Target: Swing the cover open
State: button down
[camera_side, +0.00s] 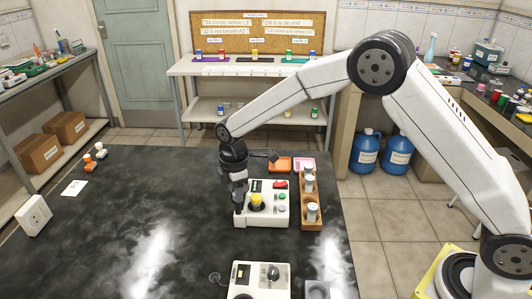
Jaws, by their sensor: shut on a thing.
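A white instrument (262,220) stands on the black bench, with a yellow round item (257,201) on its top and green and red controls at its right and back. My gripper (238,208) points down at the left edge of the instrument. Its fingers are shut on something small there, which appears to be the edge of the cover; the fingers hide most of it. The cover's outline and how far it stands open are too small to make out.
A wooden rack (309,224) with white-capped bottles stands close on the right. Orange (279,164) and pink (304,164) trays lie behind. A second white device (259,283) is in front. The bench's left part is mostly clear.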

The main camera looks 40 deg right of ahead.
jog(key=c, duration=1.3)
grip_release()
grip_shut()
jog(key=n, duration=0.5)
jog(key=shift+n, duration=0.4)
jog(key=n, duration=0.6)
jog(key=o, duration=1.3)
grip_release()
jog(key=shift+r, duration=0.1)
